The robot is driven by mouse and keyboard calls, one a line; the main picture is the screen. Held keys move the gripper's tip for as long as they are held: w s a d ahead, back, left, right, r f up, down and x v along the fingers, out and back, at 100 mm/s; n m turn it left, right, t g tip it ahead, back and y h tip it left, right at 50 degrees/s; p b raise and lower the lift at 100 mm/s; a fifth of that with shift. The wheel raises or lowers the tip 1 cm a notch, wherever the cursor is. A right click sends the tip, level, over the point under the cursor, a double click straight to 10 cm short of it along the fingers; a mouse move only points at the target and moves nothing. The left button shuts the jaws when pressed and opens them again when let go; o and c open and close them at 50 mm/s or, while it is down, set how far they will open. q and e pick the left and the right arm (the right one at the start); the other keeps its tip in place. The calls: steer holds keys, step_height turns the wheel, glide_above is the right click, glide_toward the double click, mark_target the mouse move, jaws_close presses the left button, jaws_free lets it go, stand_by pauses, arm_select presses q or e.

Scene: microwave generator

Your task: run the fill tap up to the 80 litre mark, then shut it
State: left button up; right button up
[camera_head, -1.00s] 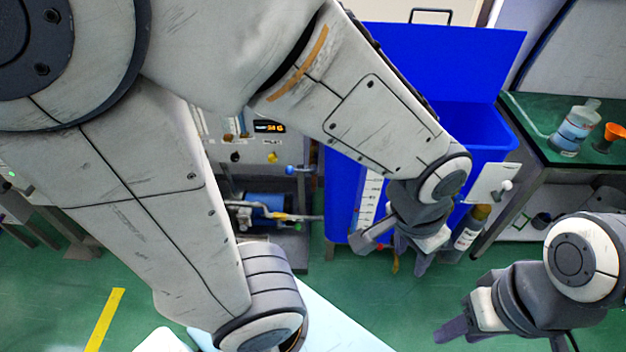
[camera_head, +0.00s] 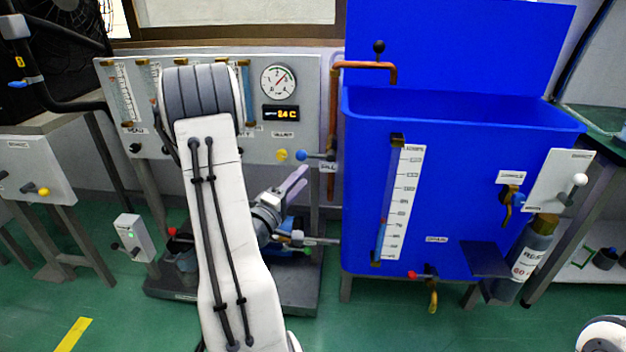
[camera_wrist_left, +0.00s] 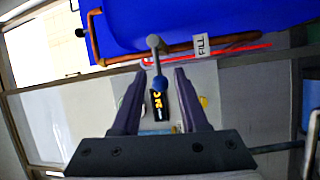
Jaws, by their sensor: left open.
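The fill tap's blue-knobbed lever (camera_head: 301,155) sticks out at the right edge of the grey panel, beside the FILL label (camera_head: 327,167). My left gripper (camera_head: 296,180) is open just below it in the head view. In the left wrist view the blue knob (camera_wrist_left: 160,84) lies between the two spread fingers of the gripper (camera_wrist_left: 160,72), with no visible grip. The blue tank (camera_head: 465,125) carries a sight tube with a white litre scale (camera_head: 404,205) on its front. Its water level is too small to read surely. My right gripper is out of view.
A copper pipe (camera_head: 334,110) rises from the tap to a spout over the tank. A yellow knob (camera_head: 281,155) sits close left of the blue one. A dial gauge (camera_head: 278,82) and orange display (camera_head: 281,113) are above.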

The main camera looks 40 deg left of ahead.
mark_target(312, 157)
arm_select(q)
steer(key=shift+n+y, duration=0.3)
steer(key=shift+n, duration=0.2)
steer(key=x, duration=0.3)
steer(key=b+x, duration=0.1)
steer(key=x, duration=0.2)
steer(key=a+x, duration=0.1)
steer(key=x, duration=0.2)
steer(key=shift+s+a+r, duration=0.1)
steer(key=shift+a+r, duration=0.05)
steer(key=shift+r, duration=0.2)
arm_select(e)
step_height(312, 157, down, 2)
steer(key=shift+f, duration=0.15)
arm_select(q)
jaws_close()
stand_by(0.4)
